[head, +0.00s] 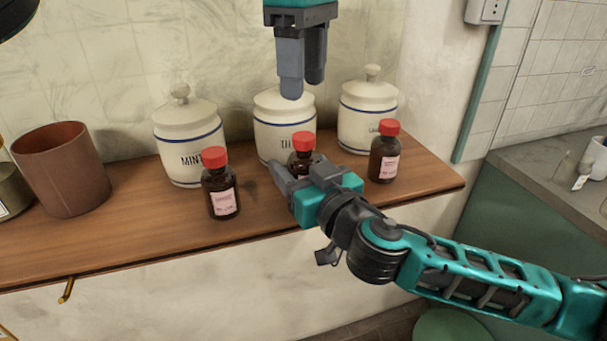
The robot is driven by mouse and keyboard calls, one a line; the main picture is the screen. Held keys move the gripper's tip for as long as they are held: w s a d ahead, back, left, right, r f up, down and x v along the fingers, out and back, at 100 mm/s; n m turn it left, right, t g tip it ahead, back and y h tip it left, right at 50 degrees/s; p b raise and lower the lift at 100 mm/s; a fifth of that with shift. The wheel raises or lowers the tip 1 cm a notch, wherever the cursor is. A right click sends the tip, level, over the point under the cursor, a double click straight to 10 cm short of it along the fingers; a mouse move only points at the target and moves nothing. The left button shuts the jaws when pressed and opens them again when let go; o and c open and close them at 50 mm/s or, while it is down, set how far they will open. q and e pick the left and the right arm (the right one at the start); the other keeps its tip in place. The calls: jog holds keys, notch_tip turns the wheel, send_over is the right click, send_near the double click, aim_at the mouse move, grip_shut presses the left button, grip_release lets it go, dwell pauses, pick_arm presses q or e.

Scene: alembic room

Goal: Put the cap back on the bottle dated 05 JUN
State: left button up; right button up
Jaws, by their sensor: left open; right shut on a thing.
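Three small brown bottles with red caps and pale labels stand on the wooden shelf: a left bottle (221,190), a middle bottle (301,158) and a right bottle (384,158). The dates are too small to read. A red cap (303,141) sits at the top of the middle bottle; I cannot tell whether it is screwed tight. My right gripper (297,176) is shut on the middle bottle, hiding its lower part and label. My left gripper (303,86) points down, open and empty, above the middle bottle and apart from its cap.
Three white lidded jars stand behind the bottles: left (188,140), middle (275,133) and right (366,112). A terracotta pot (64,172) stands at the left. The wooden shelf (150,225) has bare room between the pot and left bottle. A grey counter (545,170) is at the right.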

grip_shut()
pick_arm(q)
jog(key=n, duration=0.6)
jog(key=shift+n, duration=0.3)
jog(key=n, duration=1)
jog(key=shift+n, duration=0.3)
jog(key=n, duration=0.8)
jog(key=shift+n, duration=0.4)
jog(key=n, duration=1)
